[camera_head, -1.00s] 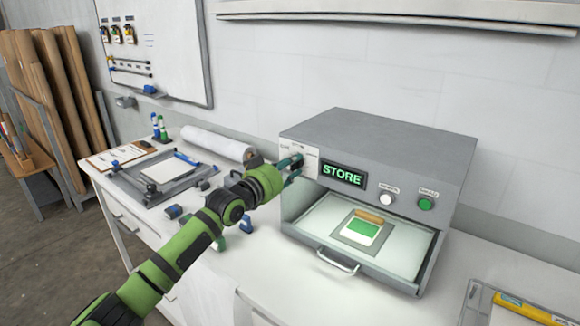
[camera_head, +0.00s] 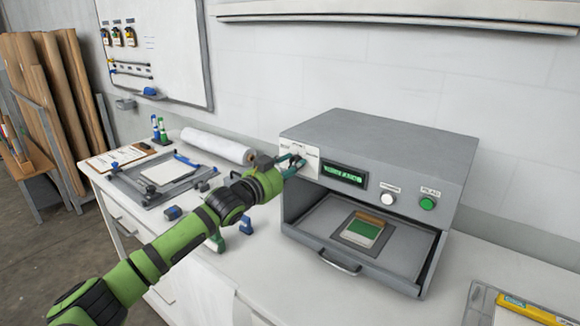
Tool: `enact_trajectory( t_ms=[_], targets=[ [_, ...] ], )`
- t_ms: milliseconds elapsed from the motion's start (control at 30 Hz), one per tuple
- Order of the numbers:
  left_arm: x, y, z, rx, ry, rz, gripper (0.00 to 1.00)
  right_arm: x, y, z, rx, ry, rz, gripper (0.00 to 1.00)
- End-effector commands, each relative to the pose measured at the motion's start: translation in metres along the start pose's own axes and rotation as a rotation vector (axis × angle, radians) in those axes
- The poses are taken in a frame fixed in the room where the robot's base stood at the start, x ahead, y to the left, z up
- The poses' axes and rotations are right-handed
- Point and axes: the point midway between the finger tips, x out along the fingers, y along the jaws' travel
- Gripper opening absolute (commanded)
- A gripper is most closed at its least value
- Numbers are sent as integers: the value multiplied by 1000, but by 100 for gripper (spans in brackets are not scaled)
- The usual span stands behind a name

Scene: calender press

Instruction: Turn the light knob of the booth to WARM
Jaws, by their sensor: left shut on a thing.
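The booth (camera_head: 385,140) is a grey box on the white counter, with its drawer tray (camera_head: 340,268) pulled out at the front. The light knob is at the booth's upper left front, on a white label plate (camera_head: 312,166), and is mostly hidden by my left gripper (camera_head: 296,163). My left gripper is shut on the knob. The plate's words and the knob's pointer are too small or covered to read. A lit green display (camera_head: 344,174) sits right of the plate; its text is too small to read surely. My right gripper is not in view.
A white button (camera_head: 388,199) and a green button (camera_head: 427,203) are right of the display. A sample card (camera_head: 362,230) lies in the tray. A paper roll (camera_head: 218,145) and a cutting frame (camera_head: 165,178) are to the left. A yellow tool (camera_head: 527,308) lies at the lower right.

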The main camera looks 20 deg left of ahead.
Motion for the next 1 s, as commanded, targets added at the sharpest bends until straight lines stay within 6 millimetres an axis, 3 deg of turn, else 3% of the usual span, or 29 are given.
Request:
enact_trajectory(
  t_ms=[500, 1000],
  targets=[
    [0, -1, 0, 352, 0, 0, 3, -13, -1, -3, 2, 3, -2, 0],
    [0, 0, 0, 424, -1, 0, 3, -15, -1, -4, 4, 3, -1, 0]
  ],
)
